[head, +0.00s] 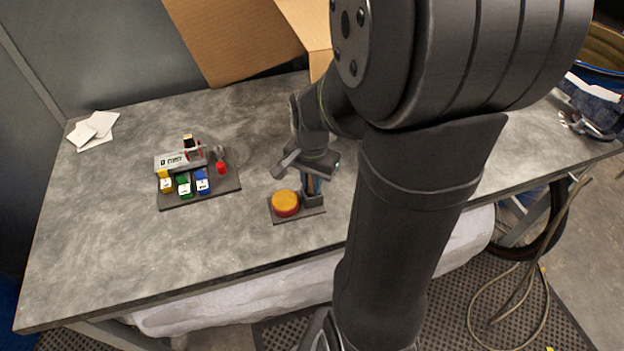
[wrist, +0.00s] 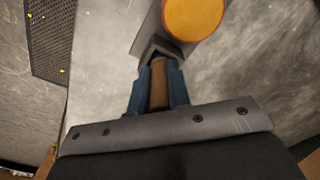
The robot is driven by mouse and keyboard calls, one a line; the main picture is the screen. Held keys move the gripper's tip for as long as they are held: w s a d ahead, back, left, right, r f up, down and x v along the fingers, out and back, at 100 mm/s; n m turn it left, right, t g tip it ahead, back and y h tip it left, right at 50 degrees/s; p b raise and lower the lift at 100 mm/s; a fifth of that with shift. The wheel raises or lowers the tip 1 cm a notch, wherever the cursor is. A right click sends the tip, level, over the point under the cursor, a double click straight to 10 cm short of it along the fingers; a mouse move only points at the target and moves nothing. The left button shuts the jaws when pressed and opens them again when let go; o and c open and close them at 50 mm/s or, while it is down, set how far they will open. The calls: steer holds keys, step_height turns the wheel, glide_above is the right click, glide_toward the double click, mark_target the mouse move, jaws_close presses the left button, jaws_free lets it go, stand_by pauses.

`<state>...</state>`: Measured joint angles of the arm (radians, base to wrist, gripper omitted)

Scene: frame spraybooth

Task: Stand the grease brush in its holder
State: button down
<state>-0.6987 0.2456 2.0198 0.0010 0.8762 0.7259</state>
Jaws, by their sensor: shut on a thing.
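My gripper (wrist: 159,72) has blue fingers shut on the brown handle of the grease brush (wrist: 159,88). In the head view my gripper (head: 313,184) points down over the dark holder (head: 312,200), at the right of a small dark base plate. In the wrist view the holder (wrist: 156,46) lies just past the fingertips, lined up with the brush. The brush's far end is hidden, so I cannot tell how deep it sits in the holder. A round orange-topped tin with a red side (head: 286,203) stands beside the holder on the same plate.
A dark tray (head: 215,190) with yellow, green and blue pieces and a labelled grey block sits to the left. White cards (head: 93,131) lie at the far left. A cardboard box (head: 235,40) stands behind. The grey table's (head: 130,240) front left is clear.

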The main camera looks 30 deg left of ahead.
steer(key=c, duration=1.3)
jaws_free()
steer(key=shift+c, duration=0.2)
step_height(320, 180, up, 12)
steer(key=shift+r, duration=0.15)
step_height(320, 180, down, 13)
steer(key=shift+r, duration=0.2)
step_height(320, 180, up, 3)
steer(key=shift+f, duration=0.2)
steer(key=shift+r, duration=0.55)
